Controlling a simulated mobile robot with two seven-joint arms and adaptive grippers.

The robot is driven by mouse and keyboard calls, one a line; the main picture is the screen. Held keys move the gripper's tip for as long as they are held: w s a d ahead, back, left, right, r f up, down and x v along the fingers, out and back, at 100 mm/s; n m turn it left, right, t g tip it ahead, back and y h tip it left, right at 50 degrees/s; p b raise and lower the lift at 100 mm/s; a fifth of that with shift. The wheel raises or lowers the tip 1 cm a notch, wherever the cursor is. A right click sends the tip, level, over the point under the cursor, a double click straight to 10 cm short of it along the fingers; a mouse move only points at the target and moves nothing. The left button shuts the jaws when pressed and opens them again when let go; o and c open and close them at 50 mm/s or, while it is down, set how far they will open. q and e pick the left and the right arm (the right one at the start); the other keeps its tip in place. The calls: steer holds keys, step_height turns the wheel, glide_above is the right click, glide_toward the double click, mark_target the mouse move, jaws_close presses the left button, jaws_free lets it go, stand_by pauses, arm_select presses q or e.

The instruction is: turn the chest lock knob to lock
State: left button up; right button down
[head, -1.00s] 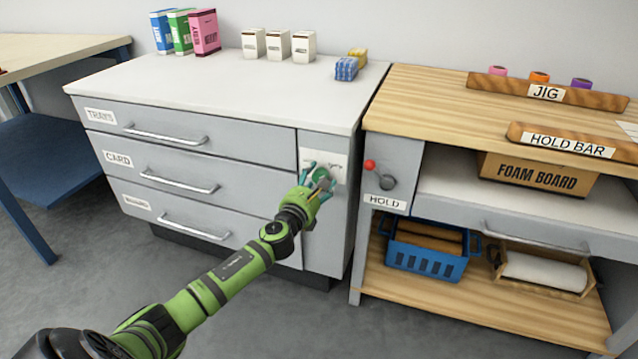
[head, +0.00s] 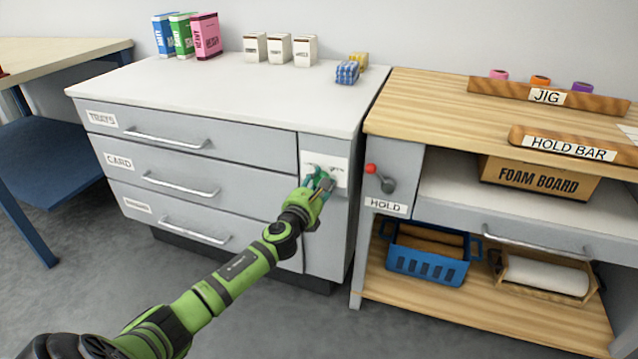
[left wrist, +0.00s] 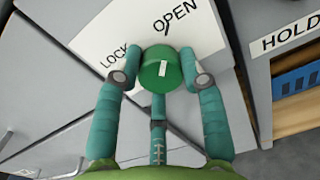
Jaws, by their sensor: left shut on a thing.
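The chest (head: 230,90) is a grey drawer unit with a white top. Its lock knob (left wrist: 161,70) is a round green knob with a short white mark, on a white plate (left wrist: 205,30) reading LOCK at left and OPEN at right in the left wrist view. The mark stands nearly upright there, roughly towards the tick by OPEN. My left gripper (left wrist: 161,77) has its teal fingers shut on the knob from both sides. My right gripper is not in view.
Right of the chest stands a wooden bench (head: 430,105) with a red-tipped lever (head: 380,178) marked HOLD. A foam board box (head: 535,178) and a blue basket (head: 428,255) sit on its shelves. Boxes and a sponge (head: 346,72) stand on the chest top.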

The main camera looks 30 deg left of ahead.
arm_select(q)
steer(key=n, duration=1.6)
steer(key=shift+a+r, duration=0.1)
steer(key=shift+r, duration=0.1)
steer(key=shift+n+y, duration=0.3)
steer(key=shift+n, duration=0.5)
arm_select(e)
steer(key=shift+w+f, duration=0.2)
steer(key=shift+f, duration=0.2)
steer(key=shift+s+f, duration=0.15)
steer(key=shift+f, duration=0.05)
arm_select(q)
steer(key=o, duration=1.1)
steer(key=shift+o, duration=0.2)
steer(key=shift+f, duration=0.15)
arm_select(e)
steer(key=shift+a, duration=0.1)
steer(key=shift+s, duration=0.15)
